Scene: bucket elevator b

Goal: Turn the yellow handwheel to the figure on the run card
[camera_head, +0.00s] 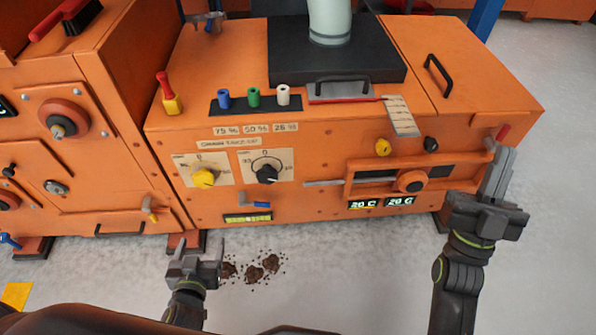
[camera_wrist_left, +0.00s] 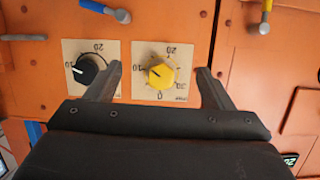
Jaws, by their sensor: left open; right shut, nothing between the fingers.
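The yellow handwheel (camera_head: 205,178) sits on a pale dial plate on the orange machine's front. In the left wrist view the handwheel (camera_wrist_left: 160,76) shows upside down between my left fingers, farther off and untouched. Its dial reads 0, 10, 20, 30, and a dark mark on it seems to point near 10. A pale paper card (camera_head: 402,116), perhaps the run card, hangs over the machine's top front edge; its writing is too small to read. My left gripper (camera_head: 196,251) is open and empty, low before the panel. My right gripper (camera_head: 504,160) is shut and empty at the right.
A black knob (camera_head: 267,174) with its own dial is beside the handwheel. A blue-handled lever (camera_head: 256,204) is below them. Brown spilled clumps (camera_head: 262,267) lie on the floor.

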